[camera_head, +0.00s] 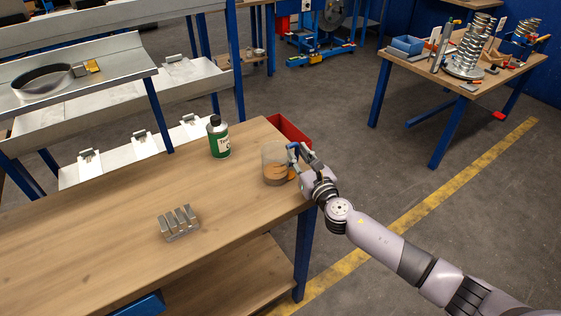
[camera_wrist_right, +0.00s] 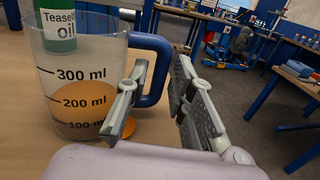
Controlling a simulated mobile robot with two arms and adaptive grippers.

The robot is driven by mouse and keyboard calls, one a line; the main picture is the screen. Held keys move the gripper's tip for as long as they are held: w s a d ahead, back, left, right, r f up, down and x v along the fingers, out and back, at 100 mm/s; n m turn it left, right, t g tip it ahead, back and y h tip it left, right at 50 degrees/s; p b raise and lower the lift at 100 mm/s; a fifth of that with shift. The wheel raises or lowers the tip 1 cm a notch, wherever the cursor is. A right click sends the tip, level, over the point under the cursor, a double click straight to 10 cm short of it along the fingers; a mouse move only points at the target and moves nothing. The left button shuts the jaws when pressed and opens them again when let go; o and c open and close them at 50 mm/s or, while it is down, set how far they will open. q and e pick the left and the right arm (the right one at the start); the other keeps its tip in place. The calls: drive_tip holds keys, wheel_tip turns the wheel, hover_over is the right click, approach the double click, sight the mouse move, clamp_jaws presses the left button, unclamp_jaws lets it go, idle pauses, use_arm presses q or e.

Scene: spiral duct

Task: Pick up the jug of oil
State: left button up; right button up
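The jug of oil (camera_head: 273,166) is a clear measuring jug with orange liquid, upright near the right end of the wooden table. In the right wrist view the jug (camera_wrist_right: 75,100) shows millilitre marks, and its blue handle (camera_wrist_right: 154,42) points towards my right gripper (camera_wrist_right: 162,68). That gripper is open, with one finger in front of the jug's side and the other right of the handle. The handle appears between the fingers, with no clear grip on it. The head view shows my right gripper (camera_head: 301,153) close beside the jug. My left gripper is not in view.
A green oil bottle (camera_head: 218,137) with a black cap stands left of the jug. A red bin (camera_head: 288,130) is behind the jug at the table's edge. A metal slotted block (camera_head: 178,222) sits nearer on the table. The wood between them is clear.

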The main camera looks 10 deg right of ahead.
drive_tip(key=shift+w+a+f, duration=0.15)
drive_tip(key=shift+w, duration=0.7)
drive_tip(key=shift+s, duration=0.1)
drive_tip(key=shift+c, duration=0.2)
clamp_jaws()
